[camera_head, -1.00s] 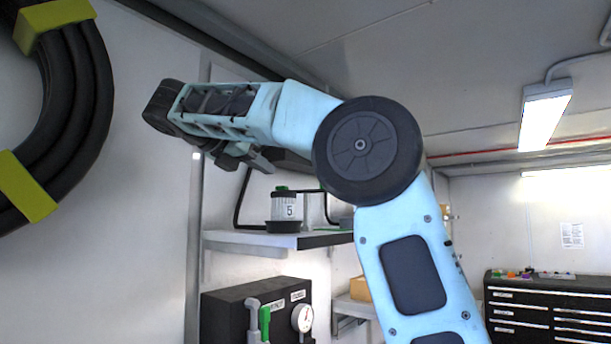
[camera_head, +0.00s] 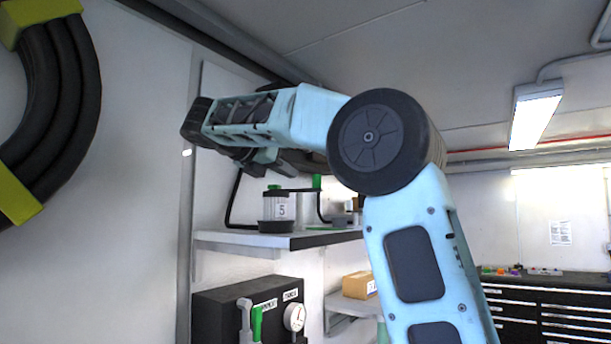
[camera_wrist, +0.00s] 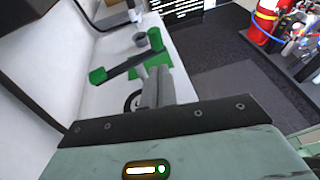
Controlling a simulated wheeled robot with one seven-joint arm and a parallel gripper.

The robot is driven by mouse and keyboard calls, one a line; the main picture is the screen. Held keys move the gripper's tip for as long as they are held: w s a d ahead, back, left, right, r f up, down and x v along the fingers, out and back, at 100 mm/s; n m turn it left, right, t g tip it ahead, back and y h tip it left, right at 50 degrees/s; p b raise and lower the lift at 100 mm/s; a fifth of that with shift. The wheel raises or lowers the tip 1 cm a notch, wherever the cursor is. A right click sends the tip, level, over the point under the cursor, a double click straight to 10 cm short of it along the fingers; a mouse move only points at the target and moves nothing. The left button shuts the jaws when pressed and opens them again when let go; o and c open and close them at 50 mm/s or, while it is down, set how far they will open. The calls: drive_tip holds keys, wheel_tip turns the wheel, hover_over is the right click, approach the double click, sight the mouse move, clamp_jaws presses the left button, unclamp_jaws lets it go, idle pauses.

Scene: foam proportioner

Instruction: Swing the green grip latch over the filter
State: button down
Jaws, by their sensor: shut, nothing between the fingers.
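The green grip (camera_head: 317,182) stands at the end of a dark latch bar (camera_head: 299,190) above the shelf. In the wrist view, the green grip (camera_wrist: 155,40) is at one end of the dark bar (camera_wrist: 127,65), with a green piece (camera_wrist: 97,76) at the other. A clear canister marked 5 (camera_head: 281,208), perhaps the filter, stands on the shelf beneath the bar's left end. My gripper (camera_wrist: 156,72) is shut and empty, just in front of the grip and bar in the wrist view; I cannot tell whether it touches them. My wrist hides part of the area behind.
A cardboard box (camera_head: 358,285) is on a lower shelf. A hose coil (camera_head: 62,90) hangs at left. A red extinguisher (camera_wrist: 266,20) shows in the wrist view.

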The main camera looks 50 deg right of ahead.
sight(315, 181)
drive_tip(key=x, duration=0.2)
drive_tip(key=p+x, duration=0.1)
drive_tip(key=x, duration=0.1)
drive_tip(key=r+p+x, duration=0.1)
drive_tip(key=x, duration=0.1)
drive_tip(key=shift+d, duration=0.45)
